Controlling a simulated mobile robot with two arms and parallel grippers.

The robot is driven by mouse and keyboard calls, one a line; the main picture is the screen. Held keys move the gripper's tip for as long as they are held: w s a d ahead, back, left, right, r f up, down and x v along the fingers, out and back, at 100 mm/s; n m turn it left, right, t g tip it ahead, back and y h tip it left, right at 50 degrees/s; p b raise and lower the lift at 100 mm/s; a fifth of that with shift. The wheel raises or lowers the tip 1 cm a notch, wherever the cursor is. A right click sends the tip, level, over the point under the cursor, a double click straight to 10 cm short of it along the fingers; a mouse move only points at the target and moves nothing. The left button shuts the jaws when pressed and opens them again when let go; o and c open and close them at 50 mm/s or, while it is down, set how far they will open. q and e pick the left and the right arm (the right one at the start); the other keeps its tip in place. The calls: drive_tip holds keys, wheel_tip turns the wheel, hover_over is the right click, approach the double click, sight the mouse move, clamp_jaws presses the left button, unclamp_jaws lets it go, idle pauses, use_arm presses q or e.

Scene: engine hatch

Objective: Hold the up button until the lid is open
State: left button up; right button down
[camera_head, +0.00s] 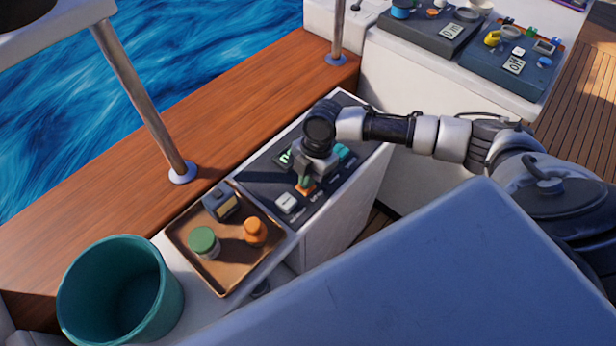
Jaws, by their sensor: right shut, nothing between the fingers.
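My right arm comes in from the right, and its gripper (304,182) points down over the dark control panel (322,198). The gripper is shut and empty. Its fingertips are at or just above an orange button (305,188); I cannot tell whether they press it. A white rocker switch (286,204) sits in front of it, and a teal part shows behind the gripper. The labels are too small to read, so I cannot tell which is the up button. A large blue-grey slab (440,265), possibly the lid, fills the lower right; its opening angle is unclear. My left gripper is out of view.
A brown tray (229,279) beside the panel holds a green-lidded jar (204,242), an orange bottle (254,232) and a dark box (220,203). A teal bucket (75,312) stands lower left. Metal posts (143,95) rise from the wooden ledge. More dark panels (470,70) are behind.

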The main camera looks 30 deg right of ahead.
drive_tip(key=shift+s+f, duration=0.25)
drive_tip(key=shift+f, duration=0.05)
idle(0.5)
drive_tip(key=shift+a+r+p, duration=0.1)
drive_tip(key=shift+r+p, duration=0.35)
drive_tip(key=shift+p, duration=0.1)
drive_tip(key=r+p, duration=0.4)
drive_tip(key=shift+w+r+p, duration=0.2)
drive_tip(key=shift+r+p, duration=0.1)
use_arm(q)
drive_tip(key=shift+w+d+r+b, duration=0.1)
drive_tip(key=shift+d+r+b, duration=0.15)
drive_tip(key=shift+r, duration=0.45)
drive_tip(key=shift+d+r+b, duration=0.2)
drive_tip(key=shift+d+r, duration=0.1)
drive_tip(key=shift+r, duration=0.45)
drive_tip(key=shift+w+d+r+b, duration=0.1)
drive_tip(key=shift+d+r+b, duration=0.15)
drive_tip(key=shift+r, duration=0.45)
use_arm(e)
drive_tip(key=v, duration=0.9)
drive_tip(key=shift+d, duration=0.3)
drive_tip(key=shift+w, duration=0.1)
